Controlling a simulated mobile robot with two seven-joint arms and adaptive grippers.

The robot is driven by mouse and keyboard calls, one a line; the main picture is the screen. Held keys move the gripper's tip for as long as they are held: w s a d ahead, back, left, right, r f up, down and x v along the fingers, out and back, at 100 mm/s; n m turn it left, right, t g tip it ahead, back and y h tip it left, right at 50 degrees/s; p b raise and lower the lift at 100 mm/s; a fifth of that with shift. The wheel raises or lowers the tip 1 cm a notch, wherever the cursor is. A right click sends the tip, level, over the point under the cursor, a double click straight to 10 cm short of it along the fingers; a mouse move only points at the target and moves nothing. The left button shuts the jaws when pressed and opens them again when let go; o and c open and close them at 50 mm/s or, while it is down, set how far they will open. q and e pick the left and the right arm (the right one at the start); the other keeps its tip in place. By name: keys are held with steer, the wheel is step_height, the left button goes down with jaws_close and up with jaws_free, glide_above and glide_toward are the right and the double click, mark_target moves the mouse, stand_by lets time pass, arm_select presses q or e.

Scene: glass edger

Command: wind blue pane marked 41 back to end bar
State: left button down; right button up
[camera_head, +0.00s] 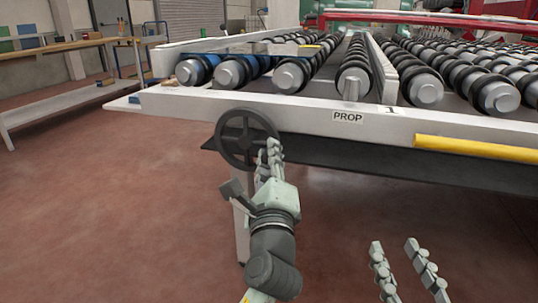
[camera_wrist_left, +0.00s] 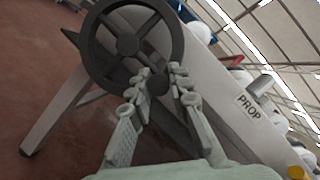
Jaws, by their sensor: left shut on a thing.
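My left gripper (camera_head: 272,152) is shut on the black handwheel (camera_head: 222,150) under the front rail, at the wheel's right side. In the left wrist view, its fingers (camera_wrist_left: 160,80) close around a dark knob on the handwheel's rim (camera_wrist_left: 94,62). Something blue (camera_head: 263,63) shows between the rollers at the left end of the conveyor; it may be the blue pane, but I cannot read a 41. Blue also shows in the left wrist view (camera_wrist_left: 185,12). I cannot tell which bar is the end bar. My right gripper (camera_head: 404,268) is open and empty at the lower right.
The white front rail (camera_head: 290,116) carries a PROP label (camera_head: 348,117) and a yellow strip (camera_head: 475,149). Black-ringed rollers (camera_head: 352,80) lie behind it. A white leg (camera_head: 241,215) stands below the wheel. A workbench (camera_head: 60,105) is at the left. The red floor between is clear.

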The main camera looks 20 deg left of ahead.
arm_select(q)
steer(key=c, duration=1.4)
jaws_free()
steer(key=shift+s, duration=0.1)
steer(key=v, duration=1.2)
